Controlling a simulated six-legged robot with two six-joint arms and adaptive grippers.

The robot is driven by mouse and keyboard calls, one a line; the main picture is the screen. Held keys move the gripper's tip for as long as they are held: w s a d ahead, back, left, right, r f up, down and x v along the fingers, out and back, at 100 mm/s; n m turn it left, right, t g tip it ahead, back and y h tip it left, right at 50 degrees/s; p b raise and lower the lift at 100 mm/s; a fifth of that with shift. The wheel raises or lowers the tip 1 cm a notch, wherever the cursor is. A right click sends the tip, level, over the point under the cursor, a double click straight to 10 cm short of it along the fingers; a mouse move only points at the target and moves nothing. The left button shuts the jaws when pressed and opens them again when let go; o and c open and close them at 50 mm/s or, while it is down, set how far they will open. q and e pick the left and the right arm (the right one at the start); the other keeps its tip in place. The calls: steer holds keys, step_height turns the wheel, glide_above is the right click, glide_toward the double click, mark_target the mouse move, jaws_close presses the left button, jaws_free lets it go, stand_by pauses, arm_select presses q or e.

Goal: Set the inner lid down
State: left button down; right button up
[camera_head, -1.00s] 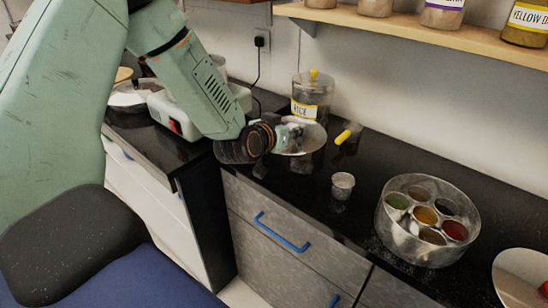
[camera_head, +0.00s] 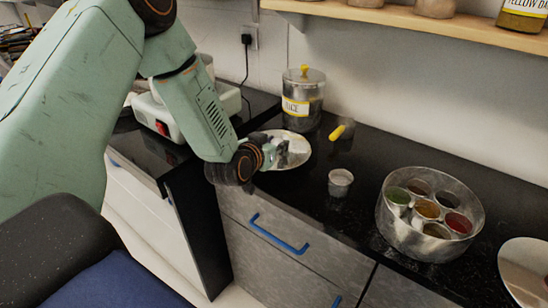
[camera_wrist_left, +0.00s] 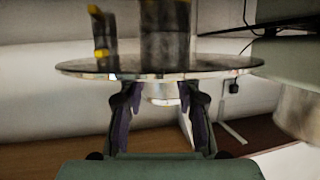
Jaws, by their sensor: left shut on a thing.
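The inner lid (camera_head: 296,158) is a thin, shiny metal disc over the dark counter, in front of the rice jar. My left gripper (camera_head: 277,153) is shut on it. In the left wrist view the lid (camera_wrist_left: 215,65) spans the picture nearly level, with both fingers of the left gripper (camera_wrist_left: 160,95) closed around its small knob. I cannot tell whether the lid touches the counter. The round metal spice box (camera_head: 400,228) stands open to the right, with several cups of coloured spice inside. My right gripper is not in view.
A rice jar (camera_head: 303,107) with a yellow knob stands behind the lid. A yellow-handled tool (camera_head: 338,131) and a small metal cup (camera_head: 340,184) are to its right. Another shiny disc (camera_head: 525,268) lies at the right edge. The black counter (camera_head: 320,222) is bare near its front.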

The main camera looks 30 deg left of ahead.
arm_select(q)
steer(key=shift+s+a+f, duration=0.1)
steer(key=shift+a+f, duration=0.05)
steer(key=shift+f, duration=0.3)
steer(key=f, duration=0.1)
steer(key=f+b, duration=0.1)
steer(key=shift+a+f, duration=0.3)
steer(key=shift+f, duration=0.25)
steer(key=shift+d+r, duration=0.15)
steer(key=shift+d, duration=0.1)
steer(key=shift+a, duration=0.15)
steer(key=c, duration=1.4)
jaws_free()
steer(key=o, duration=0.5)
steer(key=shift+f, duration=0.2)
steer(key=shift+c, duration=0.2)
